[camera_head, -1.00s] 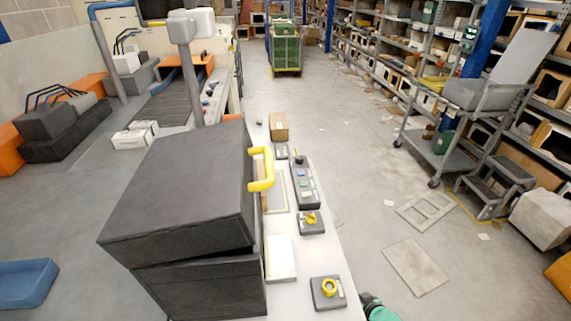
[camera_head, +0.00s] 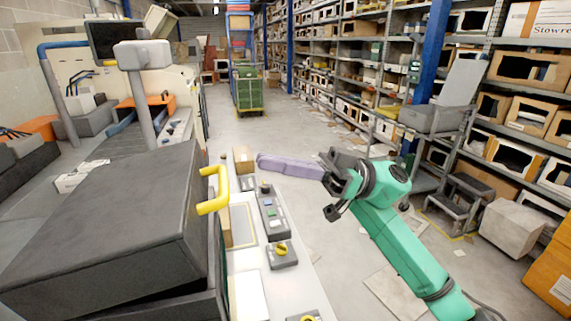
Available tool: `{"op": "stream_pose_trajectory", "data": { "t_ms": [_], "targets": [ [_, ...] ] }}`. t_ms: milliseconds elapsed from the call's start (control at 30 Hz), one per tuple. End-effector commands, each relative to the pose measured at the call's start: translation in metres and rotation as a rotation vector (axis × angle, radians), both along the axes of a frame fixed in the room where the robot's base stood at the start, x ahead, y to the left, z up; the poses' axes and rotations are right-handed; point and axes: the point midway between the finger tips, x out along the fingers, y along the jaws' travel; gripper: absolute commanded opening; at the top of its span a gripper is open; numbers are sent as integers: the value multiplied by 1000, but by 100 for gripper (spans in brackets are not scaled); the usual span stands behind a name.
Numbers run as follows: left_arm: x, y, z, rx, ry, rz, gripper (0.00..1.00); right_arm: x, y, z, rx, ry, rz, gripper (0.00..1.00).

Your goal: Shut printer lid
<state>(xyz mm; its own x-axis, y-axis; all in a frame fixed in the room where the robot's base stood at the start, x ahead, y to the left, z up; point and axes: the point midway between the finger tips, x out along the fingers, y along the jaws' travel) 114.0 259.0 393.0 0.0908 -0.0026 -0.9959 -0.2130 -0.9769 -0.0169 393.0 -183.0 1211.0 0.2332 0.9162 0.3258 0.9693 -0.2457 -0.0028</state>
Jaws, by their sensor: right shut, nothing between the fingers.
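A large dark grey box-like lid (camera_head: 110,215) with a yellow handle (camera_head: 214,190) on its right edge fills the lower left. It sits tilted over a dark lower body (camera_head: 175,308), with a narrow gap showing between them; I take this to be the printer. My right gripper (camera_head: 270,163), with lilac fingers, comes in on a green arm from the lower right. Its fingers are shut and empty, pointing left, beyond and to the right of the handle, apart from it in the picture. My left gripper is not in view.
A pale worktop beside the lid carries a control panel (camera_head: 270,212), a yellow-knobbed switch box (camera_head: 282,254) and a small carton (camera_head: 243,160). A trolley at right holds a grey device (camera_head: 432,117) with a raised panel. Racks line the right; the aisle floor is mostly clear.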

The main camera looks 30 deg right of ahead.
Motion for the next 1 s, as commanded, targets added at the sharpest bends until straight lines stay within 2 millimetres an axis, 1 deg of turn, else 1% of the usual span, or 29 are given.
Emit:
{"op": "stream_pose_trajectory", "data": {
  "t_ms": [33,233,267,300,433,500,600,867,933,1000],
  "targets": [
    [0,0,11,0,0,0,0,1,10,11,2,-4,3,0],
    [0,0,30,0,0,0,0,12,50,25,4,-4,2,0],
    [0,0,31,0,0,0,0,14,55,25,4,-3,2,0],
    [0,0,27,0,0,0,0,14,53,8,8,6,0,0],
    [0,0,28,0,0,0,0,14,52,-12,6,4,-2,0],
    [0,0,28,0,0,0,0,14,52,-18,5,2,-2,0],
    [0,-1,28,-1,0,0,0,14,52,-21,4,2,-2,0],
    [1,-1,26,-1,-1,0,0,14,52,-23,5,0,-2,0],
    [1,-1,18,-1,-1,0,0,13,51,-31,20,-3,-2,0],
    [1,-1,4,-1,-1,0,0,12,48,-45,54,-11,1,0]
  ]
}}
